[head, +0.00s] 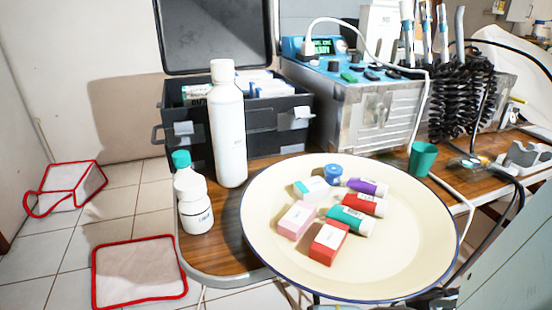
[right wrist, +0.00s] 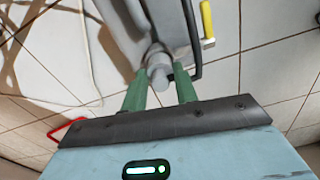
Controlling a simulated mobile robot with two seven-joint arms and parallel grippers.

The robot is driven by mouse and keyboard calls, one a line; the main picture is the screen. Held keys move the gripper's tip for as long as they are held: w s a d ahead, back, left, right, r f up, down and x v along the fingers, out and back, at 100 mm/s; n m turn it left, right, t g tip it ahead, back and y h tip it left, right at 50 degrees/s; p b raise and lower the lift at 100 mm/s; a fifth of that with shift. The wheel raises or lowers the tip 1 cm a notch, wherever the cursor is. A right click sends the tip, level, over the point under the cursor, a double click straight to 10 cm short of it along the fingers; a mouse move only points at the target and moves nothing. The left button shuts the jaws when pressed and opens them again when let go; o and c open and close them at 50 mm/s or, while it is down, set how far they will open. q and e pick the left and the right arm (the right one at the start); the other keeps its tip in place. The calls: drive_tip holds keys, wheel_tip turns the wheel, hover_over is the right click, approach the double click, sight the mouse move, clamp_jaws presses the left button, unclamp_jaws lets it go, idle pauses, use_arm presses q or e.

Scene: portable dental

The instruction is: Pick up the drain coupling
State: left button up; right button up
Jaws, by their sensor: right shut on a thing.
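In the right wrist view, my right gripper (right wrist: 160,80) has two green fingers, one on each side of a short grey cylindrical piece, which I take to be the drain coupling (right wrist: 158,65). The fingers are shut on it. The coupling is at the end of a thicker grey body that runs up out of the picture. I cannot make out the coupling in the head view. My left gripper is not in view.
A dark hose and a yellow-handled part (right wrist: 207,20) lie close to the right finger. In the head view, a large cream plate (head: 410,255) with small boxes and tubes covers the table's front. White bottles (head: 229,130) stand left of it, before a black case (head: 262,125).

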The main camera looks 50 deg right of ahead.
drive_tip(key=shift+r+p, duration=0.35)
drive_tip(key=shift+r, duration=0.25)
drive_tip(key=r, duration=0.1)
drive_tip(key=p, duration=0.1)
drive_tip(key=r+p, duration=0.1)
drive_tip(key=shift+s+a+r, duration=0.35)
drive_tip(key=shift+a, duration=0.05)
use_arm(q)
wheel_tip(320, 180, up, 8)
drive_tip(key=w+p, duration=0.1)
drive_tip(key=p, duration=0.3)
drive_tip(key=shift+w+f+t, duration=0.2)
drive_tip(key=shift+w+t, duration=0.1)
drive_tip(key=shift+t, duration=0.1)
use_arm(e)
drive_tip(key=s+a+r, duration=0.1)
drive_tip(key=s+a, duration=0.9)
drive_tip(key=a, duration=0.1)
drive_tip(key=shift+s, duration=0.15)
